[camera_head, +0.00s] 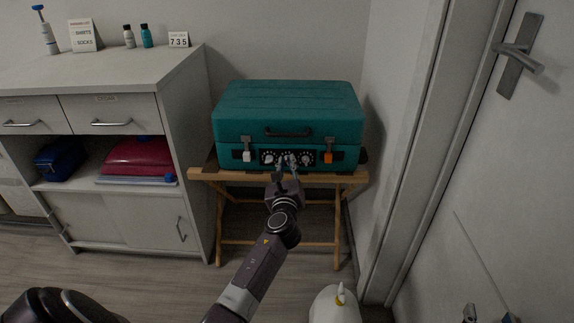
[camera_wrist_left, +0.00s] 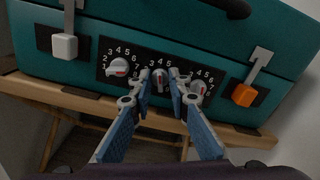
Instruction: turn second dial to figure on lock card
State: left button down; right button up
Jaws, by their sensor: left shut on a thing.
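A teal suitcase (camera_head: 288,103) lies closed on a wooden folding stand. Its front has a black lock panel with three white dials, each ringed by figures. The second dial (camera_wrist_left: 159,76) is the middle one, and its red mark's figure cannot be read clearly. The first dial (camera_wrist_left: 117,67) and third dial (camera_wrist_left: 197,88) flank it. My left gripper (camera_wrist_left: 160,80) is shut on the second dial, one blue finger on each side; it also shows in the head view (camera_head: 287,163). The lock card (camera_head: 179,40) on the cabinet reads 7 3 5. My right gripper (camera_head: 487,315) is open and empty, low at right.
A white latch (camera_wrist_left: 64,46) and an orange latch (camera_wrist_left: 243,95) flank the panel. The wooden stand (camera_head: 205,174) is below. A cabinet (camera_head: 183,140) with bottles on top stands at left, a door (camera_head: 500,180) at right. A white rounded object (camera_head: 335,308) is on the floor.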

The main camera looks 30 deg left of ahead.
pick_arm(q)
jog(key=shift+f+n+b, duration=0.1)
jog(key=shift+n+b, duration=0.4)
jog(key=shift+n, duration=2.1)
pick_arm(e)
notch_tip(320, 180, up, 6)
jog(key=a+t+y, duration=0.1)
jog(key=t, duration=0.2)
jog(key=shift+w, duration=0.3)
pick_arm(q)
jog(key=c, duration=2.2)
grip_release()
jog(key=shift+o, duration=0.2)
jog(key=shift+s, duration=0.15)
pick_arm(e)
jog(key=shift+f, duration=0.1)
pick_arm(q)
jog(key=v, duration=1.2)
jog(key=shift+a, duration=0.2)
pick_arm(e)
jog(key=shift+a, duration=0.1)
